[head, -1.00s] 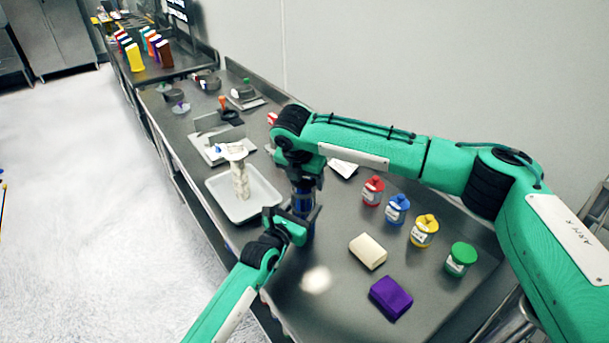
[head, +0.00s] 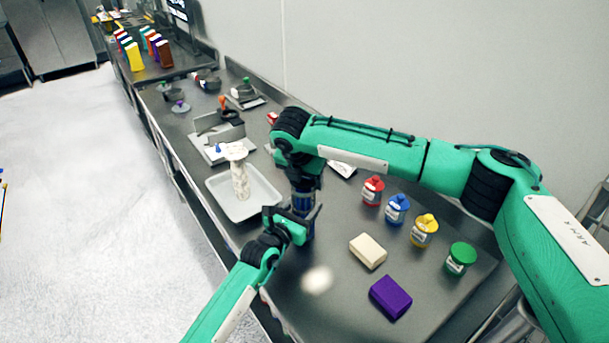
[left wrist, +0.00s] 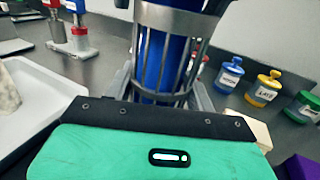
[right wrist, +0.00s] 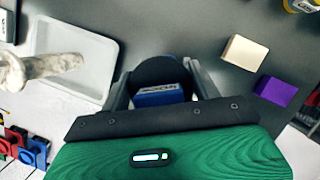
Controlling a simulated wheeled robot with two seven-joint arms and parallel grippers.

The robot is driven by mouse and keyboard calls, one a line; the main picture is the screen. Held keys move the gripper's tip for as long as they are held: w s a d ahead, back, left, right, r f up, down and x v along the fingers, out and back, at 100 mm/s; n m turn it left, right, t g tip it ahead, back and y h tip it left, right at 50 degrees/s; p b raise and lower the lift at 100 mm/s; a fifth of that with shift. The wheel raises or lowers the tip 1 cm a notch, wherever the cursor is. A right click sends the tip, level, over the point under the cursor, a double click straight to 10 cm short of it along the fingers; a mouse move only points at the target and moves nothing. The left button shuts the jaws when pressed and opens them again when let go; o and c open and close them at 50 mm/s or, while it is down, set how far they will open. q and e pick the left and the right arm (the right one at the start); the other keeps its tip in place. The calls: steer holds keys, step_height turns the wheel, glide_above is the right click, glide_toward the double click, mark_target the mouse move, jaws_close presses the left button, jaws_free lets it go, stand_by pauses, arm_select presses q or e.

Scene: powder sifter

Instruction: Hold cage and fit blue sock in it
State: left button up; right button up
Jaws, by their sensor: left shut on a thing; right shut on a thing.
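The metal cage (left wrist: 176,18) stands upright in the left wrist view, with open bars. My left gripper (head: 302,226) is shut on it. The blue sock (left wrist: 165,66) shows between the bars, so at least part of it is inside the cage. My right gripper (head: 304,192) is above the cage and is shut on the sock's top end. In the right wrist view the labelled blue top of the sock (right wrist: 160,96) shows between the fingers.
A white tray (head: 262,205) with a pale upright object (head: 240,182) is left of the cage. Red (head: 372,190), blue (head: 397,209), yellow (head: 424,230) and green (head: 460,258) jars stand right. A cream block (head: 368,251) and a purple block (head: 390,297) lie in front.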

mark_target(302, 190)
arm_select(q)
steer(key=shift+f, duration=0.5)
arm_select(e)
steer(key=f, duration=0.2)
steer(key=s+f, duration=0.1)
steer(key=shift+a+f, duration=0.25)
steer(key=o, duration=1.1)
steer(key=shift+s+r, duration=0.1)
arm_select(q)
steer(key=shift+s+d, duration=0.1)
steer(key=shift+s, duration=0.1)
arm_select(e)
steer(key=v, duration=0.3)
steer(key=w+v, duration=0.1)
steer(key=v, duration=0.5)
steer(key=shift+w+d+r, duration=0.1)
steer(key=shift+d+r, duration=0.15)
steer(key=shift+r, duration=0.25)
arm_select(q)
steer(key=shift+a, duration=0.25)
arm_select(e)
steer(key=shift+a+r, duration=0.2)
steer(key=shift+r, duration=0.3)
arm_select(q)
steer(key=shift+d+r, duration=0.1)
arm_select(e)
steer(key=shift+d+r, duration=0.1)
steer(key=shift+d, duration=0.05)
steer(key=shift+w, duration=0.1)
